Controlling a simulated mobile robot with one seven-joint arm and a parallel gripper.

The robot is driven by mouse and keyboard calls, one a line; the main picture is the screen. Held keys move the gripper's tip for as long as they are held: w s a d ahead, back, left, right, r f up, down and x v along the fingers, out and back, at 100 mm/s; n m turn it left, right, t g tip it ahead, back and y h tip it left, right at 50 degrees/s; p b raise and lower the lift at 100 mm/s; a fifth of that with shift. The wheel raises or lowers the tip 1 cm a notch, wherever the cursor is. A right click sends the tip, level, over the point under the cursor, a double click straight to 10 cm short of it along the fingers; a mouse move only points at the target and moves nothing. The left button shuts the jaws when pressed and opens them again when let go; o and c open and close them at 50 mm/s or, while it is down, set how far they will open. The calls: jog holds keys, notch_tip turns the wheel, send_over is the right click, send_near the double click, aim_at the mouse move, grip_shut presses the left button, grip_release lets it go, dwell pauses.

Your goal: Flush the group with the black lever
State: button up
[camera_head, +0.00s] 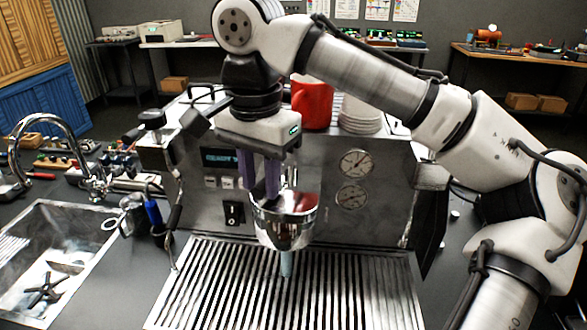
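The espresso machine (330,215) stands in the middle, its lit display partly covered by my gripper. My gripper (259,194) points down in front of the machine's face, its two purple fingers close together. Their tips are near the rim of a shiny metal cup-shaped part (284,229) at the group, and I cannot tell whether they touch it. A blue-grey piece (287,264) shows under that part. The group is mostly hidden behind my gripper. I cannot clearly make out the black lever; a black-knobbed part (152,119) sits at the machine's upper left.
A slatted drip tray (290,300) lies below. A red cup (312,103) and stacked white saucers (360,115) stand on the machine, close behind my arm. A steel sink (50,245) with a faucet (45,122) and a blue-handled tool (153,214) are at left.

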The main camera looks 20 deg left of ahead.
jog(key=d+n, duration=0.1)
jog(key=n, duration=0.1)
jog(key=d+n, duration=0.2)
jog(key=shift+s+n, duration=0.1)
jog(key=shift+n, duration=0.2)
jog(key=shift+w+d+n, duration=0.25)
jog(key=shift+d+n, duration=0.5)
jog(key=shift+n, duration=0.35)
jog(key=shift+w+d+n, duration=0.25)
jog(key=shift+d+n, duration=0.5)
jog(key=shift+n, duration=0.35)
jog(key=shift+o, duration=0.3)
jog(key=o, duration=0.3)
jog(key=shift+o, duration=0.2)
notch_tip(320, 180, up, 7)
